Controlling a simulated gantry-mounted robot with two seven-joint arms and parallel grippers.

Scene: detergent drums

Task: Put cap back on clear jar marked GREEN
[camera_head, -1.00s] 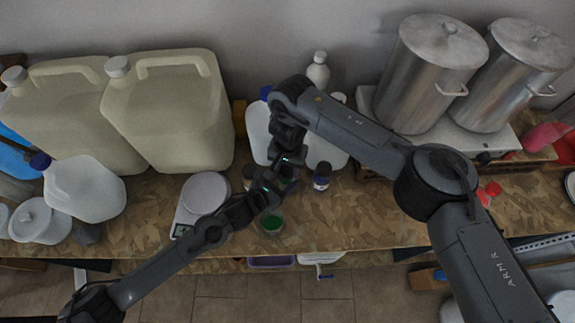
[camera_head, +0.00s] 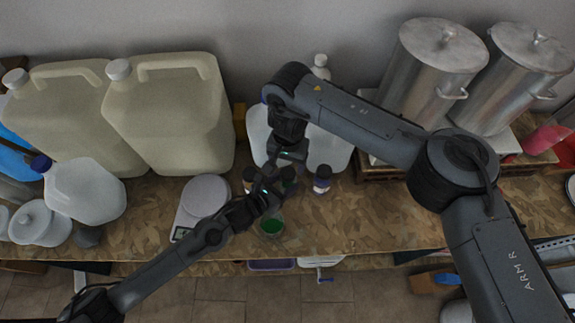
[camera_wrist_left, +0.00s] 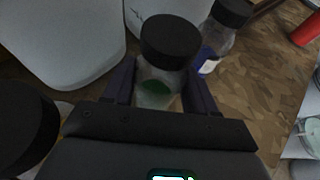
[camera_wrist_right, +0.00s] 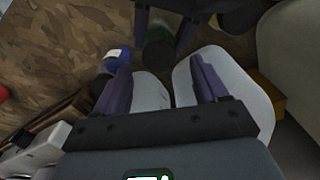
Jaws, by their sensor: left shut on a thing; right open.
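A clear jar with a green patch (camera_wrist_left: 157,88) stands between the fingers of my left gripper (camera_wrist_left: 158,90), which is shut on it. A black cap (camera_wrist_left: 170,40) sits on top of the jar; I cannot tell whether it is tight. In the right wrist view the cap (camera_wrist_right: 158,52) shows beyond my right gripper (camera_wrist_right: 162,82), whose fingers are apart and empty. In the head view my left gripper (camera_head: 277,188) and right gripper (camera_head: 287,172) meet near the table's middle, and the arms largely hide the jar.
A blue-labelled jar with a dark cap (camera_head: 322,180) stands close to the right. Another black cap (camera_wrist_left: 22,122) is near on the left. White jugs (camera_head: 328,150) stand behind, a scale (camera_head: 184,222) to the left.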

